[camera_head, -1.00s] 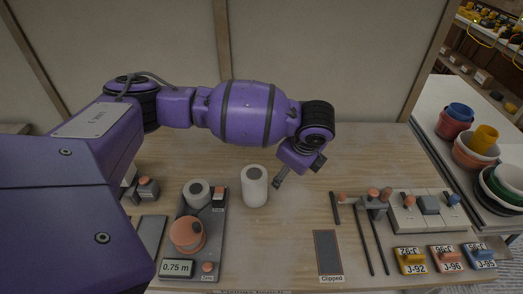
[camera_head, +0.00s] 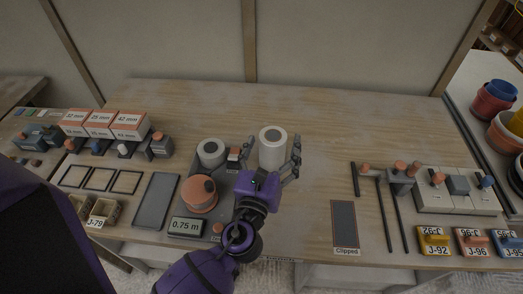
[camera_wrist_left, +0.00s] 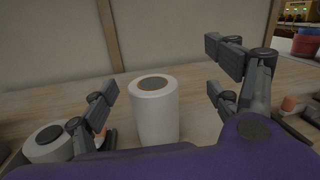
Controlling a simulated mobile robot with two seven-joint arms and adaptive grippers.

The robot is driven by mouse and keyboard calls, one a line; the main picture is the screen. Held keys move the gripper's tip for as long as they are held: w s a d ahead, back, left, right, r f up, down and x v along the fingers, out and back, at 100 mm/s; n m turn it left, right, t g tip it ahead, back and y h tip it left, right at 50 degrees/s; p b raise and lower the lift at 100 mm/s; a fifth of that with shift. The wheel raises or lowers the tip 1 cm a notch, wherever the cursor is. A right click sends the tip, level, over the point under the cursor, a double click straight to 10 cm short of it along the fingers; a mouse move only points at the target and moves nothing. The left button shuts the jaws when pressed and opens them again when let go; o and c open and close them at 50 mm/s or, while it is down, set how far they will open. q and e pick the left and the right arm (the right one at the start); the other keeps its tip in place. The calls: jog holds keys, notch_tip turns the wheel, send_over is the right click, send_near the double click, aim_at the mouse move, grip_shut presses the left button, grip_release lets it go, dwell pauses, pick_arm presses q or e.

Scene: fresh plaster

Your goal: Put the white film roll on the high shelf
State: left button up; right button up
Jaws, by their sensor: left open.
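The white film roll (camera_head: 272,148) stands upright on the wooden table, right of the grey device with the 0.75 m display. My left gripper (camera_head: 272,158) is open, with one finger on each side of the roll and the palm on its near side. In the left wrist view the roll (camera_wrist_left: 155,108) stands between the two spread fingers (camera_wrist_left: 170,85), with gaps on both sides. A second, shorter white roll (camera_head: 211,152) sits on the grey device (camera_head: 217,186). No high shelf can be made out for sure. My right gripper is out of view.
Left are labelled boxes (camera_head: 100,122), dark frames and a grey tray (camera_head: 156,200). Right are dark rods (camera_head: 384,215), a switch block (camera_head: 458,190) and tagged clips (camera_head: 433,240). The table behind the roll is clear up to the wall panels. Stacked bowls (camera_head: 492,103) stand far right.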

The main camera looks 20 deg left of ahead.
aim_at(269, 156)
pick_arm(q)
jog(key=shift+m+g, duration=0.3)
jog(key=shift+m, duration=0.2)
jog(key=f, duration=0.2)
jog(key=s+f+b, duration=0.1)
jog(key=f, duration=0.2)
jog(key=s+a+f+b, duration=0.1)
jog(key=f, duration=0.1)
jog(key=shift+s+f, duration=0.15)
jog(key=shift+f, duration=0.15)
jog(key=shift+a+f, duration=0.1)
jog(key=shift+f, duration=0.05)
jog(key=w, duration=0.2)
jog(key=w+r+p, duration=0.1)
jog(key=w, duration=0.1)
jog(key=shift+a, duration=0.2)
jog(key=w, duration=0.3)
jog(key=shift+w+a+p, duration=0.1)
jog(key=shift+a+p, duration=0.1)
jog(key=shift+p, duration=0.2)
jog(key=shift+w, duration=0.3)
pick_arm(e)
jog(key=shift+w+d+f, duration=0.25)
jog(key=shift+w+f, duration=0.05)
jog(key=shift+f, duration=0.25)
pick_arm(q)
jog(key=shift+c, duration=0.4)
